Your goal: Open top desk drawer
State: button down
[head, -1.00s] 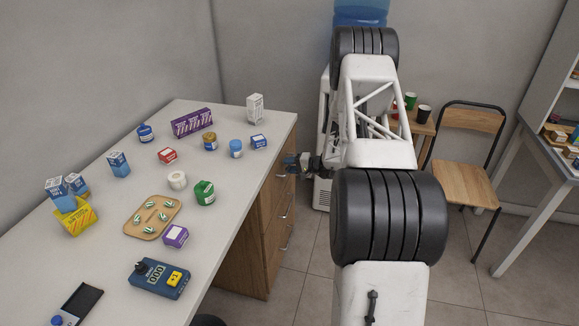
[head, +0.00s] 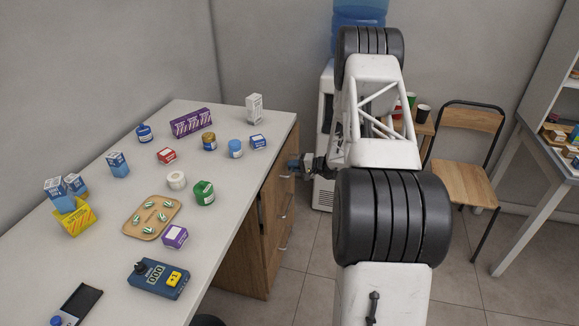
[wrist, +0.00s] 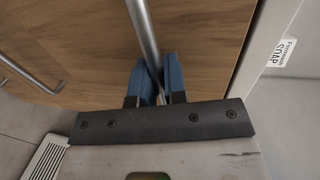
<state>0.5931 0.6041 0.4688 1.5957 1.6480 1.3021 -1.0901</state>
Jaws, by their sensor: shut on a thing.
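The desk's wooden drawer fronts (head: 270,215) show under the right edge of the white counter. My gripper (head: 293,166) is beside the topmost front, just below the counter edge. In the wrist view, the blue fingers of my gripper (wrist: 158,78) are closed around a metal bar handle (wrist: 144,38) in front of a brown wooden drawer front (wrist: 205,35). A second bar handle (wrist: 30,72) shows at the left, apart from the fingers. The drawer's inside is hidden, and I cannot tell whether it stands slightly out.
Several boxes, jars and a tan tray (head: 133,230) are on the counter (head: 225,170). A water cooler (head: 325,190) stands behind my arm. A chair (head: 462,185) and another table (head: 545,135) are at the right.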

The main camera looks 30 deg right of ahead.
jog(key=f+v, duration=0.3)
jog(key=v, duration=1.1)
jog(key=s+d+f+v, duration=0.1)
jog(key=f+v, duration=0.2)
jog(key=v, duration=1.2)
jog(key=shift+s+d, duration=0.15)
jog(key=c, duration=1.2)
grip_release()
jog(key=shift+d, duration=0.1)
jog(key=shift+v, duration=3.8)
